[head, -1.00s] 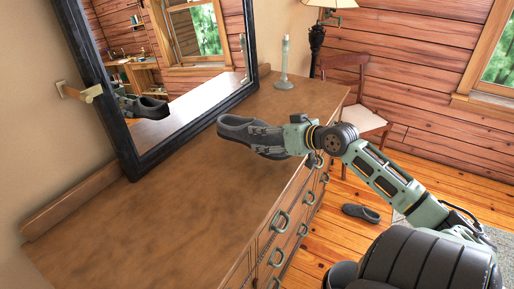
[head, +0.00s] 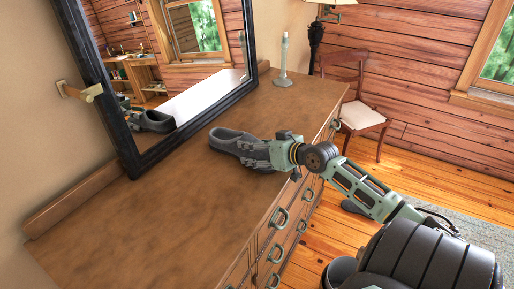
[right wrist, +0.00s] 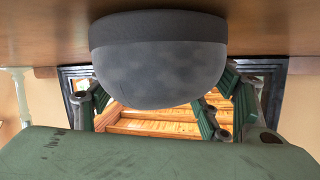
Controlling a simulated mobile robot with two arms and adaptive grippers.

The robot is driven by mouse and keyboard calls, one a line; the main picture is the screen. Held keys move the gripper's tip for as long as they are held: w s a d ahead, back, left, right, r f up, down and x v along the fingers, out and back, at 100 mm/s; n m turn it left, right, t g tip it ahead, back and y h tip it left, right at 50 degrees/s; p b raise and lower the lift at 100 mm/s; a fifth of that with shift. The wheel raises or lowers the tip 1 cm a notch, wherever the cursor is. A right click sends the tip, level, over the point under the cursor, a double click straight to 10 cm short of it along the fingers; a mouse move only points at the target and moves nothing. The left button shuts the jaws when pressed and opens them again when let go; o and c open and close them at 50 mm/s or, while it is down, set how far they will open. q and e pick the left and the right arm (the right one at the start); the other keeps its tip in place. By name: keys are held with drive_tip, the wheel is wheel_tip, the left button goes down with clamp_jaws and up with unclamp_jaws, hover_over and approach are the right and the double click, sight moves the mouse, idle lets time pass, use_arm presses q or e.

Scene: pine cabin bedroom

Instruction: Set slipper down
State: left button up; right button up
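A second slipper (head: 352,206) lies on the floor, mostly hidden by my right arm. My left gripper is out of view.
A black-framed mirror (head: 128,148) leans at the back of the dresser and reflects the slipper. A pale candlestick (head: 284,62) stands at the far end. The near left part of the top is bare. A chair (head: 362,117) stands beyond the dresser.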

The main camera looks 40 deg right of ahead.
drive_tip(key=o, duration=0.5)
drive_tip(key=shift+c, duration=0.2)
